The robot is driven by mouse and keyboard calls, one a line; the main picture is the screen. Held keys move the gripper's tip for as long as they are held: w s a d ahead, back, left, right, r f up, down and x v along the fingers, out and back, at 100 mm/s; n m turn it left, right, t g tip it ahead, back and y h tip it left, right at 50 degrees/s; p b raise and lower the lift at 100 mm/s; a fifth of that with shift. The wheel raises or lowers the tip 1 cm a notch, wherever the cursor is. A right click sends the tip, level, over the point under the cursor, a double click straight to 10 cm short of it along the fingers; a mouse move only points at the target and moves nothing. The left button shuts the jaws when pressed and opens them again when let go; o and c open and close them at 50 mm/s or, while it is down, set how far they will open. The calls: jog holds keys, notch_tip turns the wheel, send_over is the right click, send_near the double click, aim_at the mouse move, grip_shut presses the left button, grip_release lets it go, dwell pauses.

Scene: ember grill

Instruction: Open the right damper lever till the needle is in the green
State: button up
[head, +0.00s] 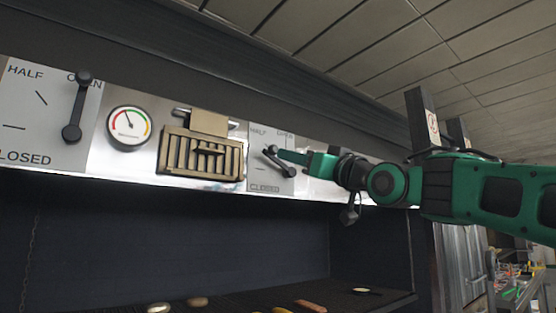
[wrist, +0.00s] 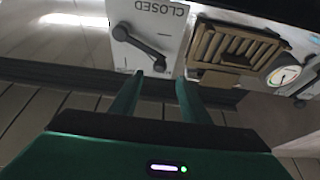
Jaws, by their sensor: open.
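The right damper lever (head: 280,162) is a dark bar on a white plate marked HALF, OPEN and CLOSED. It slants from its pivot at lower right up towards the HALF side. In the wrist view, which is turned over, the lever (wrist: 140,46) has its knob end just ahead of the gap between my fingertips. My gripper (wrist: 160,78) is open; contact with the knob cannot be told.
The left damper lever (head: 77,108) stands nearly upright at OPEN. A brass slatted vent (head: 201,156) sits between gauge and right plate. Below the panel is the dark grill opening with several food pieces. A post (head: 421,118) rises behind my arm.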

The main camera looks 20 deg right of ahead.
aim_at(275, 152)
jog(key=x, duration=0.9)
jog(key=shift+f, duration=0.1)
grip_shut()
jog(key=shift+a, duration=0.1)
